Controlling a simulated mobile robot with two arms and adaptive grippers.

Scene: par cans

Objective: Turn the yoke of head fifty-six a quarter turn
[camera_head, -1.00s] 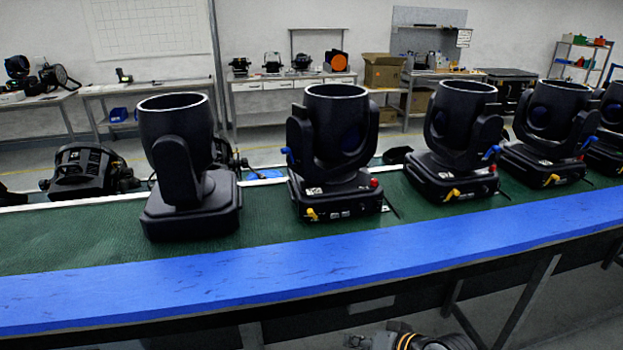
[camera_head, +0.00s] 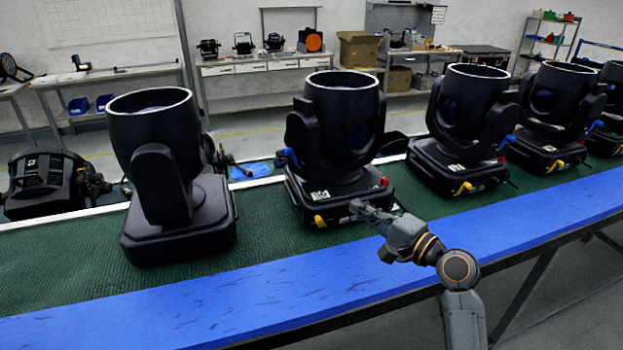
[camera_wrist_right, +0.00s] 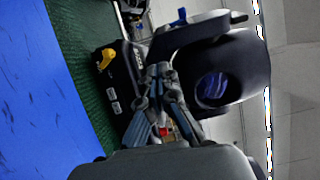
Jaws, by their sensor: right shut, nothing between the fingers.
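Several black moving heads stand upright in a row on the green mat; any number on them is too small to read. My right gripper (camera_head: 358,208) is shut and empty at the front of the second head from the left (camera_head: 343,125). That head has a base (camera_head: 335,200) with a yellow lever and red knob, and a yoke (camera_head: 297,135) with a blue lever. In the right wrist view, my right gripper (camera_wrist_right: 160,72) overlaps the base (camera_wrist_right: 120,90), close to the yoke (camera_wrist_right: 190,36) and barrel (camera_wrist_right: 240,60). Contact cannot be told. My left gripper is out of view.
A head (camera_head: 165,170) stands left of it, and another (camera_head: 465,130) stands to its right. A black fixture (camera_head: 50,182) lies behind at far left. The blue front strip (camera_head: 230,305) of the bench is clear. Side tables stand along the back wall.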

